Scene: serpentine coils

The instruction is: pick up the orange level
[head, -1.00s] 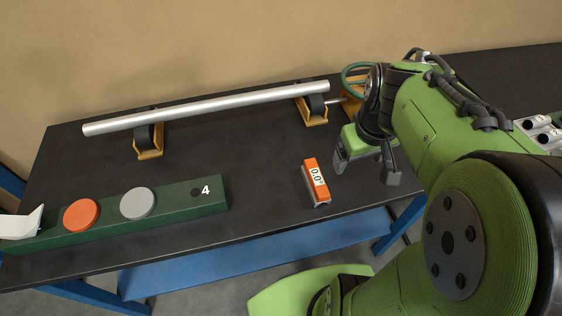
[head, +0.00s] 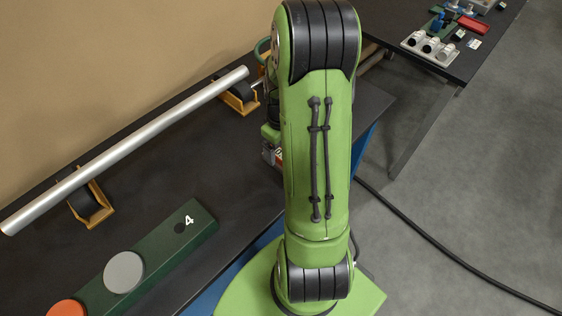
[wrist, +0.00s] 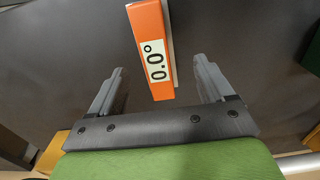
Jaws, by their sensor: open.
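The orange level (wrist: 148,25) lies on the dark bench top, its white "0.0°" label facing up in the wrist view. My gripper (wrist: 158,66) is open, with one grey finger on each side of the level's near end. A gap shows between each finger and the level, and nothing is held. How high the fingers are above the bench I cannot tell. In the head view my arm hides most of the level; only a small orange and white bit (head: 279,156) shows beside my gripper.
A long silver pipe (head: 130,145) rests on roller stands (head: 92,207) along the back of the bench. A green block (head: 160,258) marked 4 holds a grey disc (head: 124,271) and an orange disc (head: 67,309). A second table (head: 458,68) with small parts stands beyond.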

